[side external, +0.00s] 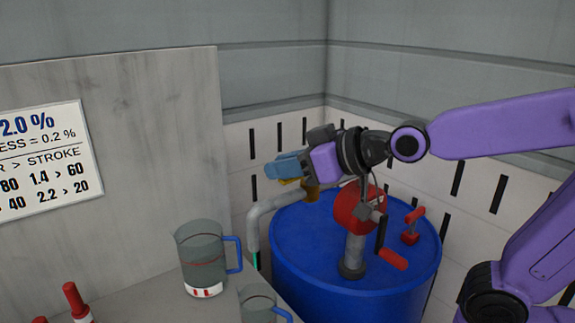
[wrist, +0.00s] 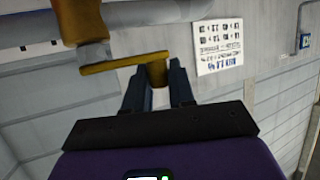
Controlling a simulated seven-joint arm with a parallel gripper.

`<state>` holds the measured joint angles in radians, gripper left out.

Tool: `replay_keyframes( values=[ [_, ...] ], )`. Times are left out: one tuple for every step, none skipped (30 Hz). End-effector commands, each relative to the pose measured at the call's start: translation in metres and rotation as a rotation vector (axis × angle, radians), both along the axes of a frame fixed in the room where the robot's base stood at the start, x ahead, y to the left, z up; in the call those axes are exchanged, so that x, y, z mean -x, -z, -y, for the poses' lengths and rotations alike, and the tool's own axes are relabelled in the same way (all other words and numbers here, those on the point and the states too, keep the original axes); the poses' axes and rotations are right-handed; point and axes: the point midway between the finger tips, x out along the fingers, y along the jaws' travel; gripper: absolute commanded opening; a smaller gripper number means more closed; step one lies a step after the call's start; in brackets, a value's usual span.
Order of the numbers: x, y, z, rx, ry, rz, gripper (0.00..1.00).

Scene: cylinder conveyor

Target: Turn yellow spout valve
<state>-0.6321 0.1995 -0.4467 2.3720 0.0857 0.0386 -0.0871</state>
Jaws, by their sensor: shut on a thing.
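The yellow spout valve (side external: 311,190) sits on the grey spout pipe above the blue barrel in the side view. In the wrist view its yellow lever (wrist: 118,64) runs sideways from the valve body on the pipe to a short round knob (wrist: 158,73). My gripper (side external: 272,169) reaches over the valve from the right, its blue fingers partly hiding the lever. In the wrist view my gripper (wrist: 157,78) has a finger on each side of the knob and is shut on it.
The spout pipe (side external: 253,222) bends down left of the blue barrel (side external: 310,262). A red pump with a crank (side external: 392,258) stands on the barrel. A clear pitcher (side external: 200,255) and a second one (side external: 258,301) stand at lower left. A sign (side external: 45,160) hangs on the grey panel.

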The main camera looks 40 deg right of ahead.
Motion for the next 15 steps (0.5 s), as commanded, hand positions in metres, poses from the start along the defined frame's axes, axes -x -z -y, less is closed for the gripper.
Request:
replay_keyframes(
  values=[
    [-0.0002, 0.0002, -0.0013, 0.000, 0.008, -0.001, 0.00],
    [-0.0005, 0.0001, -0.0013, 0.000, 0.013, 0.000, 0.00],
    [-0.0008, -0.0001, -0.0015, 0.000, 0.021, 0.000, 0.00],
    [-0.0012, -0.0002, -0.0012, 0.000, 0.026, 0.000, 0.00],
    [-0.0012, -0.0003, -0.0015, 0.000, 0.030, 0.001, 0.00],
    [-0.0015, -0.0003, -0.0011, 0.000, 0.037, 0.001, 0.00],
    [-0.0016, -0.0003, -0.0013, 0.000, 0.041, 0.001, 0.00],
    [-0.0017, -0.0001, -0.0010, 0.001, 0.045, 0.001, 0.00],
    [-0.0019, -0.0001, -0.0008, 0.000, 0.048, 0.001, 0.00],
    [-0.0019, -0.0001, -0.0008, 0.000, 0.052, 0.001, 0.00],
    [-0.0019, -0.0001, -0.0008, 0.000, 0.053, 0.001, 0.00],
    [-0.0021, -0.0001, -0.0005, 0.000, 0.055, 0.001, 0.00],
    [-0.0022, -0.0001, -0.0003, 0.000, 0.057, 0.001, 0.00],
    [-0.0022, -0.0001, -0.0002, 0.000, 0.057, 0.001, 0.00],
    [-0.0023, -0.0001, -0.0001, -0.001, 0.059, 0.001, 0.00]
  ],
)
